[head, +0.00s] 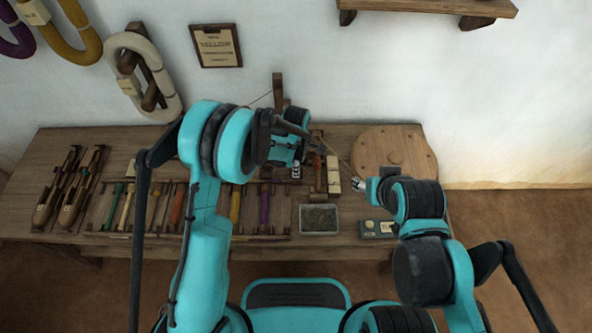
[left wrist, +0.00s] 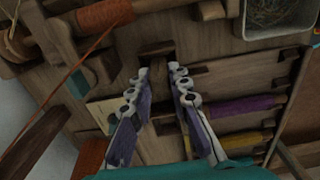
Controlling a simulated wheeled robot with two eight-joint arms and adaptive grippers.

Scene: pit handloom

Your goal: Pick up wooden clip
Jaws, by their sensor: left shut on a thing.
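My left gripper (head: 299,170) is over the back part of the bench, left of the round wooden lid. In the left wrist view its two fingers (left wrist: 160,72) point at a small dark wooden piece (left wrist: 156,49), which looks like the wooden clip. The fingertips are close on either side of it, with a narrow gap between them, and are shut on it. In the head view the clip is hidden by my left arm and hand. My right gripper (head: 361,186) is over the bench near the round lid; its fingers are too small to read.
The wooden bench (head: 330,250) holds a rack of coloured bobbins (head: 130,205), two shuttles (head: 70,195), a grey tray (head: 319,226), the round lid (head: 394,153) and a small brass-coloured item (head: 370,228). An orange thread (left wrist: 75,65) runs close by the left gripper.

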